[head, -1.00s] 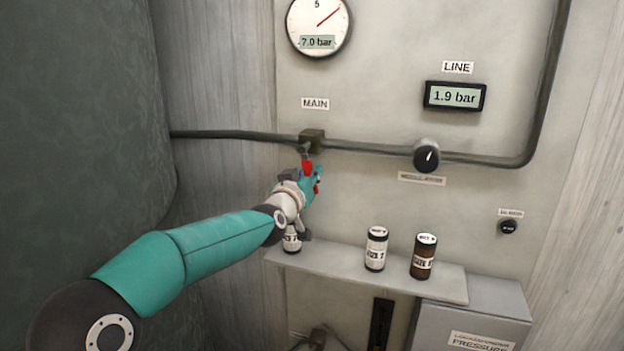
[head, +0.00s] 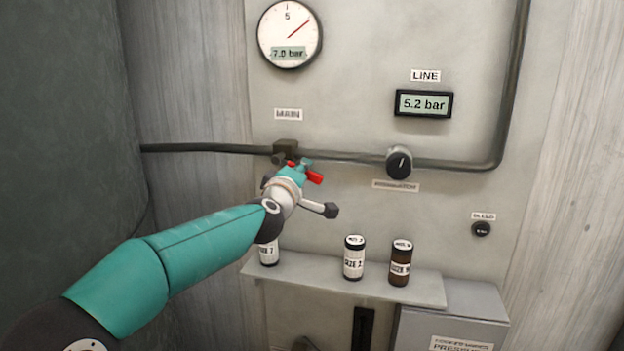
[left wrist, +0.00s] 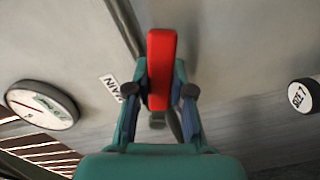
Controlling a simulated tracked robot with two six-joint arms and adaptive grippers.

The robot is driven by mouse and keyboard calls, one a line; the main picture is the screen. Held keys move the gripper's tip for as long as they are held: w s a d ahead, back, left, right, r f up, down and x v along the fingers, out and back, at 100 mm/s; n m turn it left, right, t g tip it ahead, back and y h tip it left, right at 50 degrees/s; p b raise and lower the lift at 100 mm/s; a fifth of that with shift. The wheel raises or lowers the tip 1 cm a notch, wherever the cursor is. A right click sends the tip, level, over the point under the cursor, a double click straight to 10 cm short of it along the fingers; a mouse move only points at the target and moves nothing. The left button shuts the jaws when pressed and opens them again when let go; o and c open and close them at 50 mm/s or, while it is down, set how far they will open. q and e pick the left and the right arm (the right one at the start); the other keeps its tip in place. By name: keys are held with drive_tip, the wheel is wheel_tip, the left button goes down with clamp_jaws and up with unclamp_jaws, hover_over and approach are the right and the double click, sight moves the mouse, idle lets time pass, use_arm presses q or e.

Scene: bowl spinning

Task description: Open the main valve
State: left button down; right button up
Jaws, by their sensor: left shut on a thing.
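The main valve body (head: 286,150) sits on the dark pipe under the MAIN label (head: 288,114). Its red handle (head: 314,178) points right and slightly down in the head view. My left gripper (head: 299,172) is shut on the red handle, and the arm hides part of the valve. In the left wrist view the red handle (left wrist: 161,70) stands between the two fingers of my left gripper (left wrist: 160,92). The LINE display (head: 423,103) reads 5.2 bar. The round gauge (head: 290,34) reads about 7.0 bar. My right gripper is not in view.
A black regulator knob (head: 399,162) is on the pipe to the right. A small bleed knob (head: 481,229) is lower right. Below, a shelf (head: 330,282) bears a partly hidden canister (head: 269,254), a white canister (head: 354,258) and a brown one (head: 400,264).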

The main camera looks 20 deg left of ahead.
use_arm(q)
drive_tip(key=shift+d+r+n, duration=0.1)
drive_tip(key=shift+r+n, duration=0.35)
drive_tip(key=shift+n, duration=0.65)
drive_tip(key=shift+d+r+n, duration=0.1)
drive_tip(key=shift+r+n, duration=0.3)
drive_tip(key=shift+n, duration=0.7)
drive_tip(key=shift+p, duration=0.3)
drive_tip(key=c, duration=1)
unclamp_jaws()
drive_tip(key=shift+w+a+r, duration=0.1)
drive_tip(key=shift+a, duration=0.05)
drive_tip(key=shift+r, duration=0.1)
drive_tip(key=s, duration=1.2)
drive_tip(key=shift+d, duration=0.4)
